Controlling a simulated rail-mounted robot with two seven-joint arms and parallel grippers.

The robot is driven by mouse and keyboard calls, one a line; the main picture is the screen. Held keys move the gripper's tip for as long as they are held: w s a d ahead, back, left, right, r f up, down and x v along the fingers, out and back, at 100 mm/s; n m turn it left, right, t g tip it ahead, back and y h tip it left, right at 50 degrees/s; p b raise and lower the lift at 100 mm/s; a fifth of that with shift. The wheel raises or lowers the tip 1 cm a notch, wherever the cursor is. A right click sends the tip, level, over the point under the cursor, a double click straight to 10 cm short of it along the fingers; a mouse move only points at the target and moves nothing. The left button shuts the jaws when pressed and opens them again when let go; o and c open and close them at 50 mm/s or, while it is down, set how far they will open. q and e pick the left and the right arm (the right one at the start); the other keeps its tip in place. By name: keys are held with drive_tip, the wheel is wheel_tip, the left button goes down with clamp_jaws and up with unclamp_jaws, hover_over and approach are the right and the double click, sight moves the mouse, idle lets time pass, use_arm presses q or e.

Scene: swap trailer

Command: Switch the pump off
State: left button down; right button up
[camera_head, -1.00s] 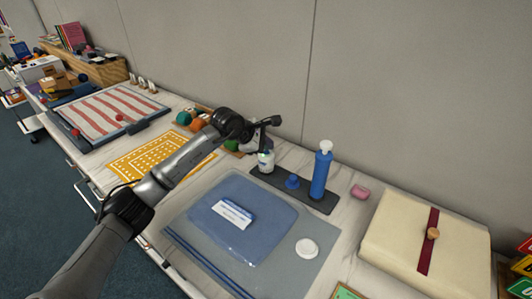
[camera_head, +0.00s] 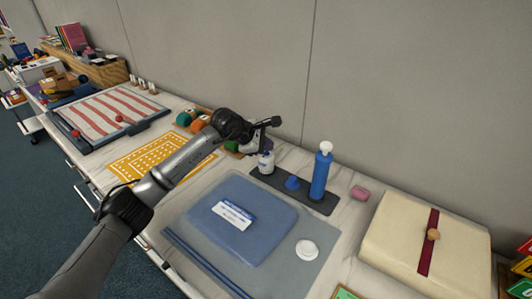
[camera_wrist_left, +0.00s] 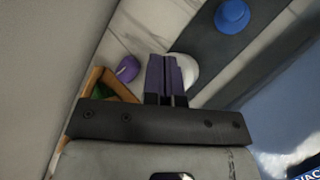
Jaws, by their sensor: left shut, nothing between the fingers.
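A small white upright unit (camera_head: 266,161), seemingly the pump, stands at the left end of a dark grey strip (camera_head: 318,206). My left gripper (camera_head: 268,148) is just above and behind it in the head view; I cannot tell whether they touch. In the left wrist view the shut, empty purple fingers (camera_wrist_left: 165,75) partly cover a white rounded thing (camera_wrist_left: 187,72), apparently the same unit. Its switch cannot be made out. A blue bag (camera_head: 262,232) with a white label (camera_head: 232,215) lies in front on a grey mat. My right gripper is not in view.
A wall rises close behind the table.

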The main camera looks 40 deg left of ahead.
sight(267, 154)
use_arm(q)
drive_tip(key=shift+r, duration=0.5)
drive_tip(key=shift+r, duration=0.1)
wheel_tip(267, 154, up, 6)
drive_tip(key=p, duration=0.4)
drive_tip(key=shift+d, duration=0.1)
idle(0.5)
